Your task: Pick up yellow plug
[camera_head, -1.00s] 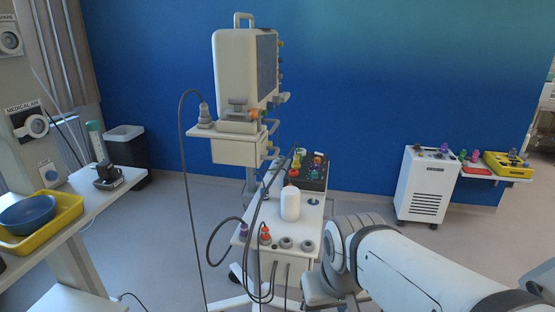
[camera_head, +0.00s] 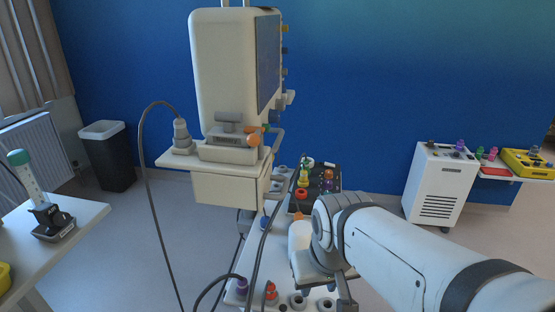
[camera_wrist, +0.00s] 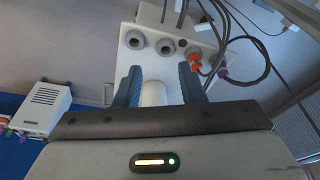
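A small yellow plug (camera_head: 304,176) appears to stand among coloured plugs in the black tray (camera_head: 313,208) at the back of the trolley top, in the head view. Its lower part is hard to make out. I cannot pick it out in the wrist view. My gripper (camera_wrist: 160,76) is open, its two blue-grey fingers spread wide, with nothing held. It points down over the trolley top. A white bottle (camera_wrist: 153,93) shows between the fingers, below them; contact is not visible. In the head view my arm partly covers the bottle (camera_head: 299,236).
A monitor (camera_head: 225,70) on a stand rises left of the tray, with cables (camera_head: 146,200) looping down from it. Grey sockets (camera_wrist: 135,40) and a red plug (camera_wrist: 194,62) sit at the trolley's near edge. A white cabinet (camera_head: 440,185) stands at the right.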

